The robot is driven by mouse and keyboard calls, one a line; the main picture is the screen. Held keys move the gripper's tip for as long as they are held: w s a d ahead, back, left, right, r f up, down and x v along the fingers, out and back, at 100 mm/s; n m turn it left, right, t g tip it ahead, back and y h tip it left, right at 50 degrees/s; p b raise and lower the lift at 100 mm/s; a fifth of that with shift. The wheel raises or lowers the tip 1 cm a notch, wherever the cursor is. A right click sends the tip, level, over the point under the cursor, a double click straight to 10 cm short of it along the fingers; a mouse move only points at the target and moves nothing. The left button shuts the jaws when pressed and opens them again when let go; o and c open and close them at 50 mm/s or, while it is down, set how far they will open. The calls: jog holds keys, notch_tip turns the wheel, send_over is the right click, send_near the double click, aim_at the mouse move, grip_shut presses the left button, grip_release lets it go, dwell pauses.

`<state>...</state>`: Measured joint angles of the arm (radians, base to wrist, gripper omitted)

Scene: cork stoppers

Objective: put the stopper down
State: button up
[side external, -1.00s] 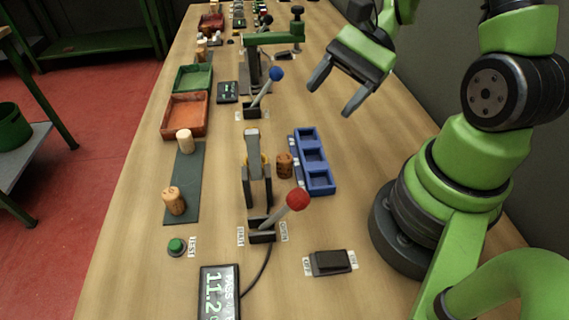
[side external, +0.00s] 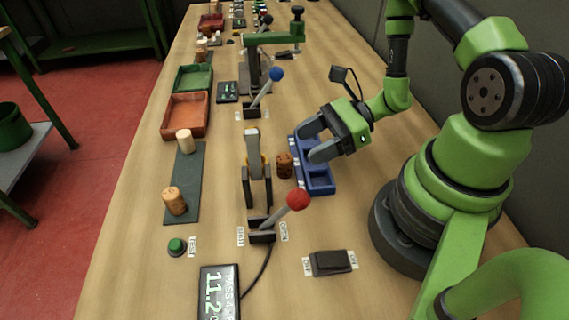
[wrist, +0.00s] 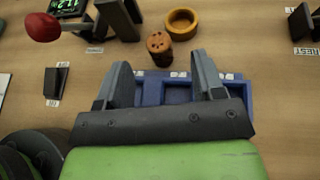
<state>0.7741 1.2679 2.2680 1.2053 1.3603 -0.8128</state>
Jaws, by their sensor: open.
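A dark brown cork stopper (side external: 285,165) stands upright on the table, just left of the blue tray (side external: 332,189) with its square compartments. In the wrist view the stopper (wrist: 159,50) stands just beyond the tray's edge, ahead of the gap between my fingers. My gripper (side external: 309,145) is open and low over the blue tray, its fingers pointing toward the stopper, with nothing between them. Part of the tray is hidden under my gripper. Two lighter stoppers, one at the back (side external: 185,141) and one in front (side external: 174,200), stand on a dark mat (side external: 186,176) at the left.
A round wooden ring (wrist: 183,24) lies near the stopper. An orange tray (side external: 185,116) and a green tray (side external: 193,78) are farther back. A black switch (side external: 330,262) sits in front.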

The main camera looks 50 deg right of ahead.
aim_at(285, 157)
jog(key=shift+x, duration=2.35)
jog(key=shift+s, duration=0.15)
jog(key=c, duration=1)
jog(key=shift+c, duration=0.2)
